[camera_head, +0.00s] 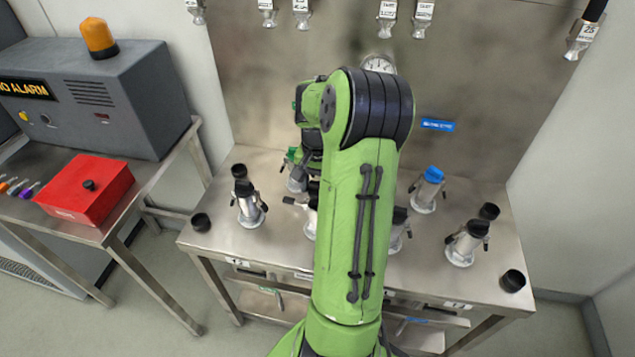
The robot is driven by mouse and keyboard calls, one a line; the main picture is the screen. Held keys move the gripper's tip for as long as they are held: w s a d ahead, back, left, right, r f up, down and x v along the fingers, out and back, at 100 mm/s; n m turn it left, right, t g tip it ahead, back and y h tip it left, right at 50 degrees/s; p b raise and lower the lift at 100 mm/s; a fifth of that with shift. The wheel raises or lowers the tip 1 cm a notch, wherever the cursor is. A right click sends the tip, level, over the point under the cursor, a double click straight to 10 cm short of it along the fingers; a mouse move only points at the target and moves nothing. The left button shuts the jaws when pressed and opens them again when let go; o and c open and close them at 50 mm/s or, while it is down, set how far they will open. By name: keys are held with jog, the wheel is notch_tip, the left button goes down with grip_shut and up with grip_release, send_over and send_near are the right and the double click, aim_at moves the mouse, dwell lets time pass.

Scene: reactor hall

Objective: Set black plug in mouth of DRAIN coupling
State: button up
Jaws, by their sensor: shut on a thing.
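My green arm (352,215) rises through the middle of the head view and bends away at its black-banded elbow. Its far end and my gripper are hidden behind it, so what the jaws hold does not show. Several silver couplings stand upright on the steel bench (345,162). One at left (248,210) and one at right (461,248) have black tops. Another at the back right (424,197) has a blue top. Others are partly covered by my arm. No DRAIN label is legible, so I cannot tell which coupling is DRAIN.
Loose black round pieces stand near the bench's left edge (201,222) and right front corner (513,281). Labelled fittings (387,14) hang along the back panel. A side table at left holds a red box (85,189) and a grey alarm cabinet (100,95).

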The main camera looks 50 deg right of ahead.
jog(key=shift+f+b, duration=1.6)
jog(key=shift+f, duration=0.55)
jog(key=shift+f, duration=0.15)
jog(key=o, duration=1.1)
notch_tip(320, 180, up, 16)
jog(key=p, duration=0.4)
jog(key=shift+d+f, duration=0.1)
jog(key=shift+f, duration=0.05)
